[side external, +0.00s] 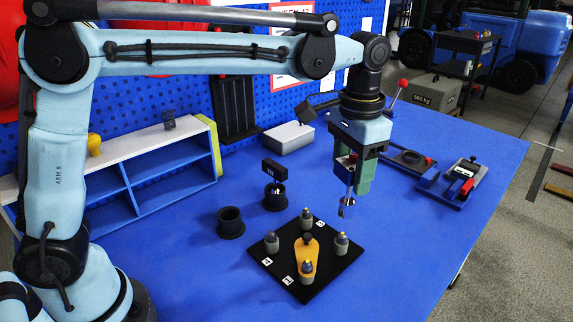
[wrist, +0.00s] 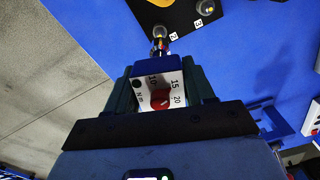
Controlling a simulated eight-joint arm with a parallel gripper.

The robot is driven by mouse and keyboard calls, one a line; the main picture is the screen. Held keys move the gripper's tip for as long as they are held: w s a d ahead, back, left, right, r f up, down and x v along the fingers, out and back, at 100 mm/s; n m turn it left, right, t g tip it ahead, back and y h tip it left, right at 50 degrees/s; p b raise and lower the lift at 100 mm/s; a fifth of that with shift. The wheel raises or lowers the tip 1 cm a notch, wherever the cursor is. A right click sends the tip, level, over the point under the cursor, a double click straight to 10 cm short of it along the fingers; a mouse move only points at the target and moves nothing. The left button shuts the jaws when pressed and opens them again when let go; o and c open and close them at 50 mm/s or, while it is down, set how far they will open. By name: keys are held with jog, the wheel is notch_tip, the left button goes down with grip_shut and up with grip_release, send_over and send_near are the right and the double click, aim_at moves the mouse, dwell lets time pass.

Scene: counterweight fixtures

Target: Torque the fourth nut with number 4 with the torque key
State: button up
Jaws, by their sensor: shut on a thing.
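My gripper (side external: 354,172) is shut on the torque key (side external: 346,206), which hangs down with its silver end above the table, right of the black plate (side external: 330,272). In the wrist view the key's dial face (wrist: 160,92) shows between the fingers, with 10, 15, 20 and Nm marks. The plate carries a left nut (side external: 271,243), a back nut (side external: 305,219), a right nut (side external: 341,243) and a front nut (side external: 306,270). A small label (side external: 267,262) by the left nut looks like a 4. The key is apart from all the nuts.
A yellow piece (side external: 302,250) with a dark knob lies on the plate. Two black round holders (side external: 231,223) (side external: 275,197) stand behind it; one holds a tool. A blue shelf (side external: 150,170) is at left, a grey box (side external: 289,137) behind, fixtures (side external: 461,183) at right. The front right table is clear.

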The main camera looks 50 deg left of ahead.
jog(key=s+a+n, duration=1)
jog(key=n, duration=0.3)
jog(key=shift+f, duration=1.95)
jog(key=shift+f, duration=1.55)
jog(key=shift+m, duration=0.4)
jog(key=m, duration=0.4)
jog(key=shift+m, duration=1.5)
